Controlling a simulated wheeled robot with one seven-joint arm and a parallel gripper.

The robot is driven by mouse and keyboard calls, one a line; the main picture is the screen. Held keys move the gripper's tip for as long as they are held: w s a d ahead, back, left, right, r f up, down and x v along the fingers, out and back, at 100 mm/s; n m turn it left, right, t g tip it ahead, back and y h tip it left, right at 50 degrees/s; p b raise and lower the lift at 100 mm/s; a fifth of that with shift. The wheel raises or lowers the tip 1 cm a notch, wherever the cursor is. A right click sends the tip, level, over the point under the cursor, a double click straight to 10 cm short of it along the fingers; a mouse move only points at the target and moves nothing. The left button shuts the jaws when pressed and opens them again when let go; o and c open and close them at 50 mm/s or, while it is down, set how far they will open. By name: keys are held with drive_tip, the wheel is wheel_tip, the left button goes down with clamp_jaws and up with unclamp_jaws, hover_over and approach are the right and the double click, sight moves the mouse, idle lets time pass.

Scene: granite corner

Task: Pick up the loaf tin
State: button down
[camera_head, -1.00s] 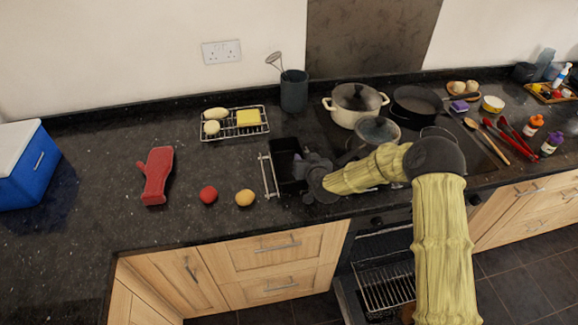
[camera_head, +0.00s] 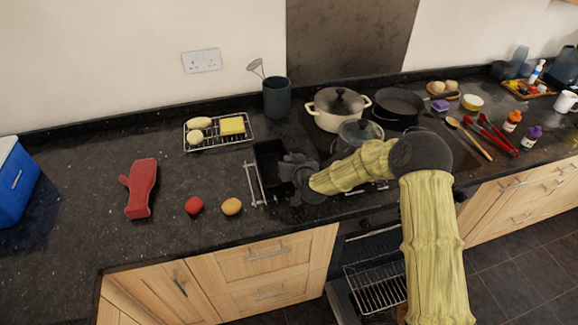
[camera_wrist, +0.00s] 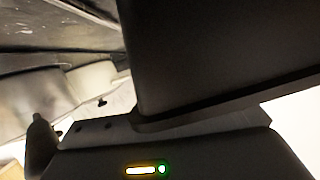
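The loaf tin (camera_head: 268,153) is a black rectangular tin at the middle of the counter, left of the hob, in the head view. My gripper (camera_head: 289,168) is at its right side, and its fingers are mostly hidden against the tin. In the wrist view a large dark wall of the tin (camera_wrist: 215,50) fills the upper right, very close to the camera. The gripper appears shut on the tin, which seems slightly raised off the counter.
A silver rack (camera_head: 254,183) stands close left of the tin, with a yellow fruit (camera_head: 231,207) and a tomato (camera_head: 194,205) beyond. A utensil pot (camera_head: 277,98) and cooling rack (camera_head: 218,144) are behind. A glass-lidded pan (camera_head: 360,131) and cream pot (camera_head: 325,121) stand right.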

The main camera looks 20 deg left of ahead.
drive_tip(key=shift+s+d+r+b, duration=0.15)
drive_tip(key=shift+r+b, duration=0.1)
drive_tip(key=shift+r, duration=0.15)
drive_tip(key=shift+s+d+r+b, duration=0.15)
drive_tip(key=shift+r+b, duration=0.1)
drive_tip(key=shift+r, duration=0.15)
drive_tip(key=s+d+b, duration=0.4)
drive_tip(key=s+d, duration=0.7)
drive_tip(key=s, duration=0.1)
drive_tip(key=shift+s+d, duration=0.25)
drive_tip(key=shift+d, duration=0.15)
drive_tip(key=shift+r, duration=0.1)
